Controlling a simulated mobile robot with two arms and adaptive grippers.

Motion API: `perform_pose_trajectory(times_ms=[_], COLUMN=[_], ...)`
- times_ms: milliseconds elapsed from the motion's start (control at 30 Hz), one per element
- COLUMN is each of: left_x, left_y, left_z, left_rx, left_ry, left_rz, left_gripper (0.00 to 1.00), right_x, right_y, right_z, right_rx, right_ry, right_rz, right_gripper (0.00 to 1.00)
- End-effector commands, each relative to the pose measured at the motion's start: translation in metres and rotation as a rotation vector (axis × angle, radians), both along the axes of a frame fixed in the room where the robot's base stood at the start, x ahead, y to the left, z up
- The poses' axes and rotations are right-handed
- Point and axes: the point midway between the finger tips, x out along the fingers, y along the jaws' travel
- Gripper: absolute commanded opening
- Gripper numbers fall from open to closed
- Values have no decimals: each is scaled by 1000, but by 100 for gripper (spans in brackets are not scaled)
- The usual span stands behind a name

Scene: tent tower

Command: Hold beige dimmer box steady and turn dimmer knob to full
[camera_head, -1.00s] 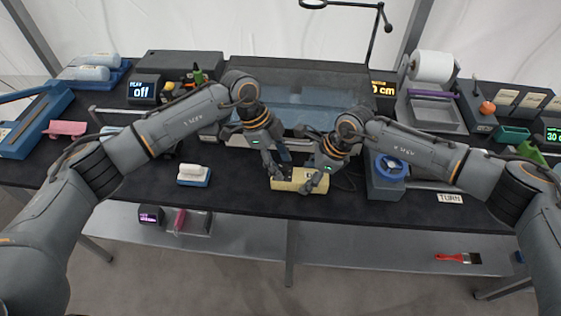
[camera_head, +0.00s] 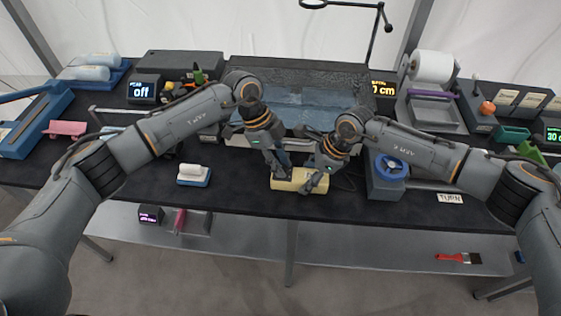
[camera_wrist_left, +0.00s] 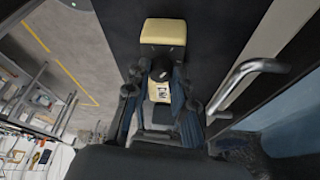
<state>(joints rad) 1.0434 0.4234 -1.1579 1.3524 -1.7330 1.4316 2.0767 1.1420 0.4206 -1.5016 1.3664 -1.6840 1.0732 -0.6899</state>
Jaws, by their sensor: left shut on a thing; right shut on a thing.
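The beige dimmer box (camera_head: 284,185) lies on the dark table near its front edge, in the middle. In the left wrist view the box (camera_wrist_left: 163,32) runs up the picture, with a round dark knob (camera_wrist_left: 160,68) on top and a label below it. My left gripper (camera_head: 286,173) points down over the left half of the box. Its fingers (camera_wrist_left: 157,88) stand on both sides of the knob and look shut on it; the contact is partly hidden. My right gripper (camera_head: 312,184) is shut on the right part of the box.
A water tank (camera_head: 305,100) stands behind the box. A white-and-blue block (camera_head: 194,175) lies to the left, and a unit with a blue wheel (camera_head: 392,166) stands to the right. The table's front edge is close.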

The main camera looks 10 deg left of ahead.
Motion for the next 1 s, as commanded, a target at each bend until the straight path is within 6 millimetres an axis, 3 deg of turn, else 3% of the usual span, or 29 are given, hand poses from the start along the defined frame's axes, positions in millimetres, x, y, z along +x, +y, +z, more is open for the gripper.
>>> perform_pose_trajectory(times_ms=[600,1000], left_x=[3,3], left_y=[-2,-2], left_z=[1,1], left_rx=[1,-1], left_ry=[-1,-1], left_rz=[-451,-611], left_gripper=[0,0], right_x=[0,0], right_y=[0,0], right_z=[0,0], right_rx=[-1,-1], right_ry=[0,0], right_rz=[0,0], right_gripper=[13,13])
